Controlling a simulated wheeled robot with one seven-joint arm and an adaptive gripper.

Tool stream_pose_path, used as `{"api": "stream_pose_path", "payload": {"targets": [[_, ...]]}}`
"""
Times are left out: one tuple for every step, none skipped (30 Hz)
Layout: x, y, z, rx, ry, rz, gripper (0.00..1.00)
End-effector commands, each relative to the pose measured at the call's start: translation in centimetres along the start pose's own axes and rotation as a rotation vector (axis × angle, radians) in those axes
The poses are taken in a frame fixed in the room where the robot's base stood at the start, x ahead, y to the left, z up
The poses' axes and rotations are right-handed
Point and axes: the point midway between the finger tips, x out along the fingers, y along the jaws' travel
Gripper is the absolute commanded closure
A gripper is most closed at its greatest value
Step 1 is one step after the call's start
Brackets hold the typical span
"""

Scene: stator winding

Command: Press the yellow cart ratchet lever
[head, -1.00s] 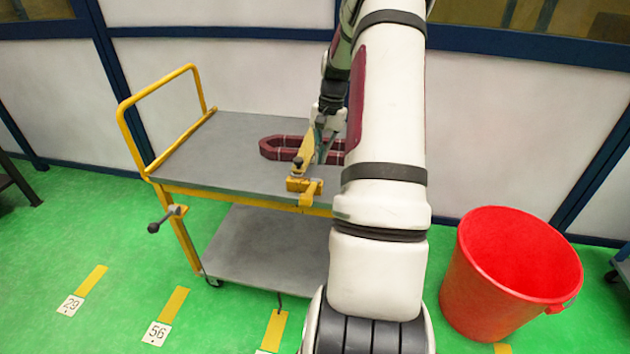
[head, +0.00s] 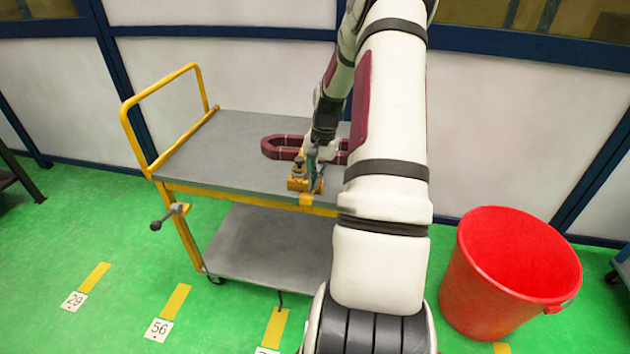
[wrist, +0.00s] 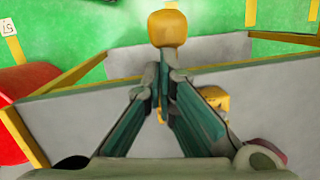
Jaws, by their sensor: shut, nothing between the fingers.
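The grey-topped yellow cart (head: 195,150) stands in front of the wall. Its yellow ratchet fitting (head: 297,184) is at the front edge of the top and is partly covered by my gripper (head: 313,186). My gripper is shut and empty, pointing down at the fitting. In the wrist view my gripper's fingertips (wrist: 163,70) meet just below a rounded yellow lever end (wrist: 167,28). Another yellow part (wrist: 212,101) of the fitting shows to the right of the fingers. I cannot tell whether the fingertips touch the lever.
A dark red ring-shaped coil (head: 280,147) lies on the cart top behind the fitting. A black-knobbed handle (head: 168,217) sticks out at the cart's left leg. A red bucket (head: 512,270) stands on the green floor at right. The cart's lower shelf (head: 265,245) is clear.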

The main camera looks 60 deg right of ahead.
Motion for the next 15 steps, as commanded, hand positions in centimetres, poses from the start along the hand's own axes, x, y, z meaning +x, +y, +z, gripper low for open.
{"api": "stream_pose_path", "payload": {"targets": [[0.02, 0.01, 0.06, -0.001, 0.003, 0.000, 1.00], [0.06, 0.02, 0.09, -0.001, 0.007, 0.000, 1.00], [0.13, 0.04, 0.14, -0.002, 0.014, -0.001, 1.00], [0.21, 0.06, 0.23, -0.003, 0.020, -0.001, 1.00], [0.29, 0.07, 0.31, -0.005, 0.027, -0.002, 1.00], [0.38, 0.04, 0.35, -0.007, 0.038, -0.003, 1.00], [0.43, 0.06, 0.39, -0.007, 0.043, -0.004, 1.00], [0.47, 0.06, 0.39, -0.008, 0.048, -0.005, 1.00], [0.50, 0.08, 0.39, -0.008, 0.053, -0.006, 1.00], [0.54, 0.09, 0.41, -0.008, 0.056, -0.006, 1.00], [0.57, 0.11, 0.42, -0.008, 0.060, -0.006, 1.00], [0.63, 0.12, 0.44, -0.009, 0.066, -0.007, 1.00], [0.68, 0.14, 0.47, -0.009, 0.070, -0.007, 1.00], [0.74, 0.16, 0.54, -0.010, 0.074, -0.008, 1.00], [0.84, 0.17, 0.59, -0.011, 0.082, -0.009, 1.00]]}}
